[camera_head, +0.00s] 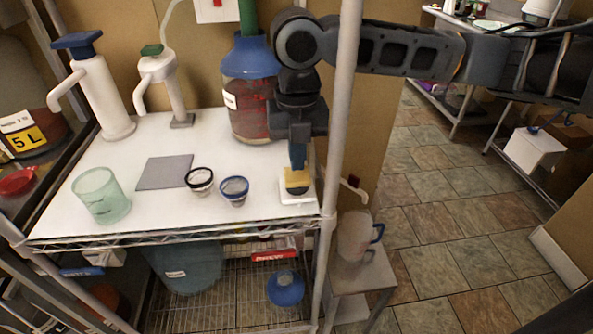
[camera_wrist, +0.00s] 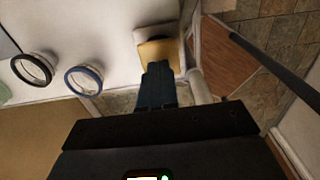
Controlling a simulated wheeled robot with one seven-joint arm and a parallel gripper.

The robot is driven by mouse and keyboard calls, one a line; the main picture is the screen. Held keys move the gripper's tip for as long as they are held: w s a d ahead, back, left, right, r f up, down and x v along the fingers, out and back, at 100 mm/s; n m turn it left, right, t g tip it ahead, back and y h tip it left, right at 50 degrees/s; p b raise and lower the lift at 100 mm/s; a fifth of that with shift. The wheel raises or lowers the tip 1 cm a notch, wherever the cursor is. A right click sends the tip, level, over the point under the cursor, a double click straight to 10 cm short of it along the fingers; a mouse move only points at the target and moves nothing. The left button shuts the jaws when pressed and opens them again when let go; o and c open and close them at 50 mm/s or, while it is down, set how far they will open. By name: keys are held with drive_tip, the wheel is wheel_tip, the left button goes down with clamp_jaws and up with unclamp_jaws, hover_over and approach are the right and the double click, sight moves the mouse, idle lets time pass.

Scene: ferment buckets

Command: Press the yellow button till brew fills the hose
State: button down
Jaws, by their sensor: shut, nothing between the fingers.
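The wrist view shows the shut fingers (camera_wrist: 157,72) overlapping the button's near edge. I cannot tell whether the button is pressed in. A clear jar with dark red contents and a blue lid (camera_head: 250,92) stands behind it. A green tube (camera_head: 248,15) rises from its lid.
A blue-rimmed cup (camera_head: 234,191), a black-rimmed cup (camera_head: 200,181) and a greenish glass (camera_head: 100,195) stand on the white shelf (camera_head: 150,218). Two pump dispensers stand at back left. A grey post (camera_head: 340,120) rises right of the button. A pitcher (camera_head: 354,237) stands on a lower stand.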

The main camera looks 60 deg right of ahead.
sight(297, 174)
drive_tip(key=shift+f+b, duration=1.1)
drive_tip(key=shift+f, duration=0.45)
drive_tip(key=shift+r, duration=0.2)
drive_tip(key=shift+r+p, duration=1.25)
drive_tip(key=shift+r, duration=0.15)
drive_tip(key=shift+f, duration=0.15)
drive_tip(key=shift+f+b, duration=1.15)
drive_tip(key=shift+f, duration=0.2)
drive_tip(key=shift+r, duration=0.1)
drive_tip(key=shift+r+p, duration=1.15)
drive_tip(key=shift+r, duration=0.25)
drive_tip(key=shift+f, duration=0.2)
